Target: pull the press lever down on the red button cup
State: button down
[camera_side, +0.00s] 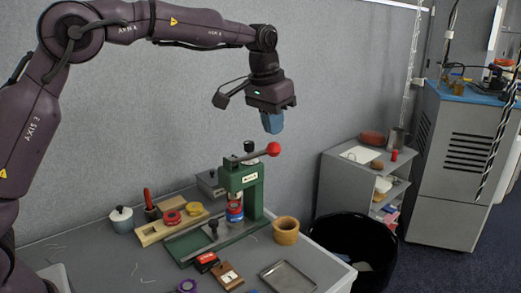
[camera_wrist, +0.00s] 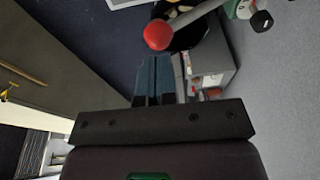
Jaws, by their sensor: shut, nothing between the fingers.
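A green press (camera_side: 256,196) stands on the table. Its lever runs to the right and ends in a red ball knob (camera_side: 273,149); the lever is raised, roughly level. A small red and blue cup (camera_side: 235,212) sits in the press under its ram. My gripper (camera_side: 272,130) has blue fingers, shut and empty, pointing down just above the red knob, apart from it as far as I can tell. In the wrist view, the red knob (camera_wrist: 158,36) lies just beyond my fingertips (camera_wrist: 160,58), with the grey lever running to the upper right. The cup is not visible there.
A wooden holder (camera_side: 155,234) with red and yellow rings lies left of the press. A wooden pot (camera_side: 286,231), a metal tray (camera_side: 289,277) and small boxes stand around its front and right. A black bin (camera_side: 352,240) and grey shelf are beyond the table's right edge.

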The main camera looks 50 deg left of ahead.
aim_at(276, 147)
jog(key=shift+f, duration=1.35)
jog(key=shift+d+f, duration=0.3)
jog(key=shift+f, duration=0.45)
jog(key=shift+d+f, duration=0.25)
jog(key=shift+f, duration=0.45)
jog(key=shift+d+f, duration=0.2)
jog(key=shift+f, duration=0.65)
jog(key=shift+d+f, duration=0.15)
jog(key=shift+f, duration=0.65)
